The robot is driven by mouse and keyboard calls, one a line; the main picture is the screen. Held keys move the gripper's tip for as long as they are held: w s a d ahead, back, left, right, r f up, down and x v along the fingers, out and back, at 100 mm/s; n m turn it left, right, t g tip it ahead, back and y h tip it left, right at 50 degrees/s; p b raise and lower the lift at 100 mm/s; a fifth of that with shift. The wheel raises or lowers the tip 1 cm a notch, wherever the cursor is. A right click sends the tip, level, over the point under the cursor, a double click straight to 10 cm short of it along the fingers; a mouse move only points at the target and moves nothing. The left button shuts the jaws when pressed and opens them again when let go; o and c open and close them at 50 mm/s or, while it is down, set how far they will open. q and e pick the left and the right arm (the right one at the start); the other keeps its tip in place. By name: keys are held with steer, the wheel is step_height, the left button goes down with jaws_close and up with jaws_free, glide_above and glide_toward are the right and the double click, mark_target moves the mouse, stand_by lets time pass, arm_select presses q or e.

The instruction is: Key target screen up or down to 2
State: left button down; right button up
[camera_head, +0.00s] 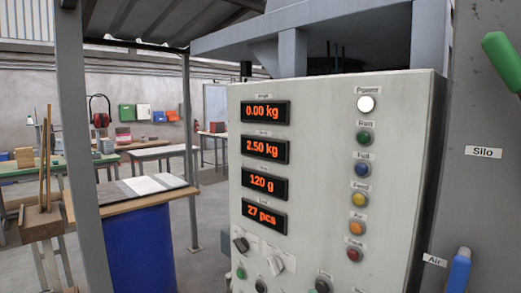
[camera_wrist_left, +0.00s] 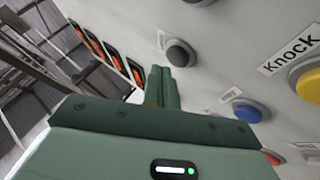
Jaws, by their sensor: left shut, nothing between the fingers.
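The grey control panel (camera_head: 325,150) carries a column of orange-lit screens. The screens (camera_wrist_left: 115,57) show there at a slant. My right gripper is in neither view.
Lamps and buttons run down the panel's right side, including a blue one (camera_head: 362,170). A selector knob (camera_head: 276,264) is low on the panel. In the wrist view, blue (camera_wrist_left: 247,110) and yellow (camera_wrist_left: 308,84) buttons are nearby. A green handle (camera_head: 502,60) is at right.

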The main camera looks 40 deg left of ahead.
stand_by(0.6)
arm_select(q)
steer(key=shift+w+d, duration=0.1)
steer(key=shift+w, duration=0.35)
steer(key=shift+w, duration=0.3)
stand_by(0.3)
steer(key=shift+s, duration=0.1)
steer(key=shift+s+p, duration=0.35)
steer(key=shift+s, duration=0.35)
steer(key=s+a+p, duration=0.1)
steer(key=s+p, duration=0.1)
steer(key=s, duration=0.4)
steer(key=shift+p, duration=0.3)
